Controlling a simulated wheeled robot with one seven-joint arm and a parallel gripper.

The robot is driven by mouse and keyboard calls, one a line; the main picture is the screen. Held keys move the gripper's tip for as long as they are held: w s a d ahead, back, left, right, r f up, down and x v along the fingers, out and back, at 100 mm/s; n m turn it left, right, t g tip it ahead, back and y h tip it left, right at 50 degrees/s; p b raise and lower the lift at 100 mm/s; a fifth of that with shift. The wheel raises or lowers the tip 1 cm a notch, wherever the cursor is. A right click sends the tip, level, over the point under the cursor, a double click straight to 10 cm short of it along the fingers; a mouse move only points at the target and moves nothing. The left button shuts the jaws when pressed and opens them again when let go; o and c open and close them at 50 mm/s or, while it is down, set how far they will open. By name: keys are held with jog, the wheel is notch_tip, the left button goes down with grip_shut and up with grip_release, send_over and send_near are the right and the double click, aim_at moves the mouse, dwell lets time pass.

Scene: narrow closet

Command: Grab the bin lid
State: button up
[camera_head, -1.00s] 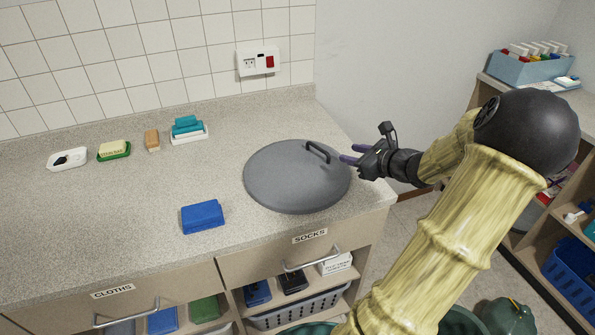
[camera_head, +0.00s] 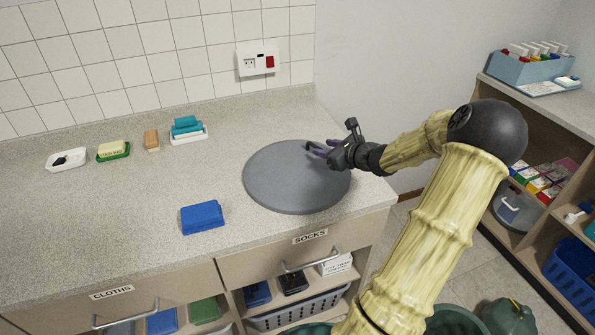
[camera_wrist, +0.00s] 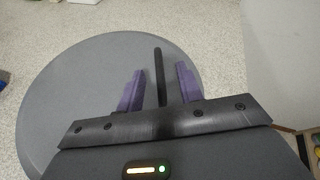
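The bin lid (camera_head: 290,182) is a round dark grey disc lying flat on the speckled counter near its right end. It fills much of the wrist view (camera_wrist: 95,95). Its black bar handle (camera_wrist: 159,75) stands between my gripper's two purple fingers in the wrist view, with a gap on each side. My gripper (camera_head: 318,148) is over the lid's right part, at the handle, and hides most of the handle in the head view. The fingers (camera_wrist: 158,88) are open, and I cannot tell how far down they reach beside the handle.
A blue sponge or cloth block (camera_head: 202,217) lies left of the lid. Soap dishes (camera_head: 67,159) and a stack of teal sponges (camera_head: 187,127) stand along the back. A wall socket (camera_head: 257,62) is behind. Shelves (camera_head: 555,95) stand at right. The counter's left middle is clear.

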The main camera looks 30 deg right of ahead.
aim_at(316, 146)
jog(key=x, duration=0.5)
jog(key=shift+w+a+r, duration=0.15)
grip_shut()
